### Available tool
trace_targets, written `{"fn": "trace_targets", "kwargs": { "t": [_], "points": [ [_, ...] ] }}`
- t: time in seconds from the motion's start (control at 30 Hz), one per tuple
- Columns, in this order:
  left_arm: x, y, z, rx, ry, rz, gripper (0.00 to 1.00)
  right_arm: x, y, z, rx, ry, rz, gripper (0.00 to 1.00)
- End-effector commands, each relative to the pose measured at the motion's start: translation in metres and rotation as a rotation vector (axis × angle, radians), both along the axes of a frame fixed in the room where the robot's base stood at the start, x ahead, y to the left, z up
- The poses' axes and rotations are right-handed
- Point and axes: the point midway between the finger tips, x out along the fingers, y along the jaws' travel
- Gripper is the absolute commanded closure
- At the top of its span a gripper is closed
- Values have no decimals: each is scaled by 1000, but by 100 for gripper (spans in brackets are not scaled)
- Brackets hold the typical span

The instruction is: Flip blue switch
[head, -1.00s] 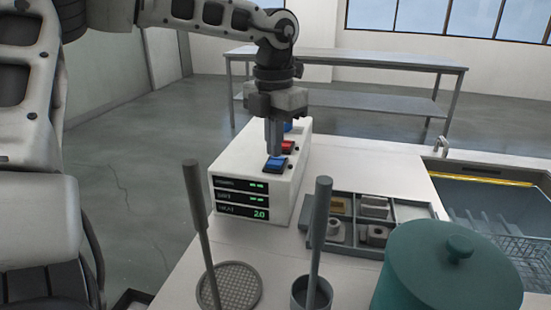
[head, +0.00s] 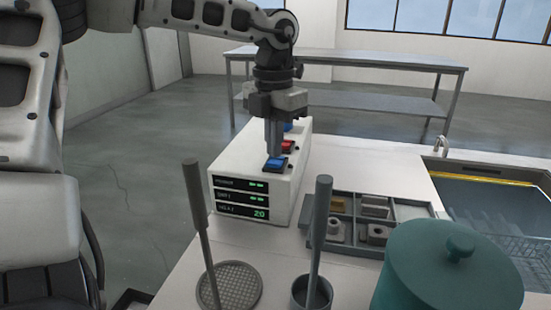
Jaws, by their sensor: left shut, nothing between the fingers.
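A white control box (head: 225,166) stands on the table with switches along its top and green readouts on its front. The nearest blue switch (head: 277,164) is on the top near the front edge. A red switch (head: 289,146) lies behind it, and another blue switch (head: 289,127) is further back, partly hidden by my gripper. My left gripper (head: 274,156) is shut, empty and points straight down, its tips at or just above the nearest blue switch. I cannot tell whether they touch. My right gripper is not in view.
A divided tray (head: 345,247) with small metal parts sits right of the box. A tank (head: 500,205) is at right.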

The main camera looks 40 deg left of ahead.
Motion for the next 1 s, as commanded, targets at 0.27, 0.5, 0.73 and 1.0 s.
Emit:
{"fn": "trace_targets", "kwargs": {
  "t": [0.27,0.5,0.73,1.0],
  "points": [
    [0,0,-5,1,1,0,100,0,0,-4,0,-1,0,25],
    [0,0,-9,1,1,0,100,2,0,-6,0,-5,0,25],
    [0,0,-12,1,1,0,100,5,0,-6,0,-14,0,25],
    [0,0,-16,1,1,0,100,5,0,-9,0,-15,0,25]
  ]
}}
